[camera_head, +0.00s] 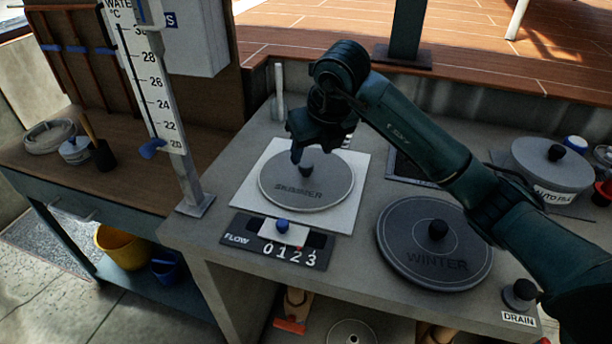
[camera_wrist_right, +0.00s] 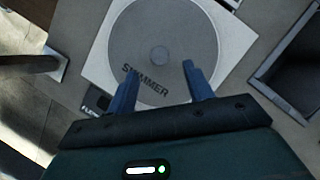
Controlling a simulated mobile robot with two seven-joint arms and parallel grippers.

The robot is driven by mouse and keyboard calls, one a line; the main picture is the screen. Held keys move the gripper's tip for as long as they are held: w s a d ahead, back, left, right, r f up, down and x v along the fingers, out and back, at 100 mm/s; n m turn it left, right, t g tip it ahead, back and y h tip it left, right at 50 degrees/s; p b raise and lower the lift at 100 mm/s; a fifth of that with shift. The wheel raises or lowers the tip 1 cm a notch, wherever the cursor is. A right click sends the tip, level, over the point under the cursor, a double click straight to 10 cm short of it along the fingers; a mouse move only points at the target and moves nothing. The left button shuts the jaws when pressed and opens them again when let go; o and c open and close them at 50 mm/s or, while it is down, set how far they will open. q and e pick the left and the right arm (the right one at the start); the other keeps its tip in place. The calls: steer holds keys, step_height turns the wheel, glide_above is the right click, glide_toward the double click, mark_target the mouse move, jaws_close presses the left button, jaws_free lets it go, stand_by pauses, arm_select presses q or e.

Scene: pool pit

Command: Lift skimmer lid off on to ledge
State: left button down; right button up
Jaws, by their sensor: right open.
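The skimmer lid (camera_head: 318,190) is a round grey disc marked SKIMMER with a dark knob (camera_head: 306,170) at its middle. It lies flat on a white square plate (camera_head: 345,216) on the grey ledge. It also shows in the right wrist view (camera_wrist_right: 185,35), with its knob (camera_wrist_right: 160,55) beyond the fingertips. My right gripper (camera_head: 303,153) hangs over the lid close to the knob. In the wrist view its two blue fingers (camera_wrist_right: 158,82) are apart with nothing between them. Whether a finger touches the knob cannot be told. My left gripper is not in view.
A dark WINTER lid (camera_head: 425,258) lies right of the skimmer plate, and an AUTO FILL lid (camera_head: 545,172) farther right. A FLOW counter (camera_head: 278,243) sits in front. A thermometer post (camera_head: 165,110) stands at left. A recessed dark box (camera_wrist_right: 300,65) shows right in the wrist view.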

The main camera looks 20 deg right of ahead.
mark_target(306, 164)
steer(key=x, duration=0.5)
steer(key=shift+w, duration=0.15)
jaws_close()
stand_by(0.4)
step_height(306, 164, up, 10)
stand_by(0.5)
steer(key=shift+a, duration=0.1)
